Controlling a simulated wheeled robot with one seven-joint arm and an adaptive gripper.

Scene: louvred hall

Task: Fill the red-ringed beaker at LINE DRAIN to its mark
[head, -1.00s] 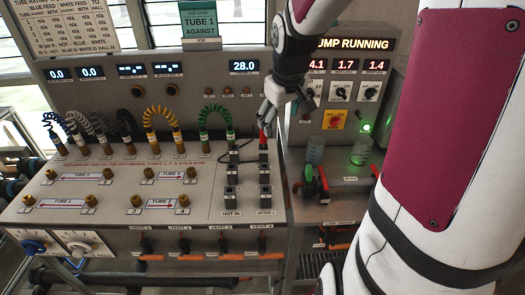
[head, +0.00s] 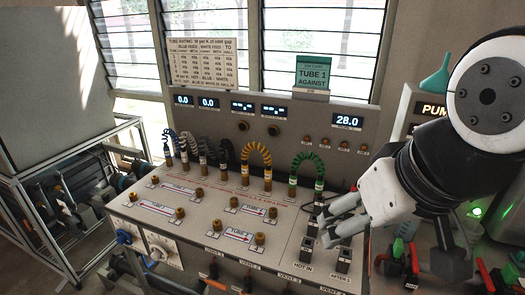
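My gripper (head: 334,226) hangs over the right end of the sloping panel, near the black sockets (head: 312,226). Its two pale fingers are apart, and I see nothing between them. I cannot make out the red-ringed beaker or a LINE DRAIN label in the head view. Another red handle (head: 485,275) and a green handle (head: 519,256) sit at the lower right edge. My arm covers much of that side.
The sloping panel (head: 200,222) carries brass fittings and looped hoses, including yellow (head: 257,150) and green (head: 308,160). A display (head: 347,121) reads 28.0. A green funnel (head: 437,75) is at the upper right. A metal frame (head: 50,165) stands at left.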

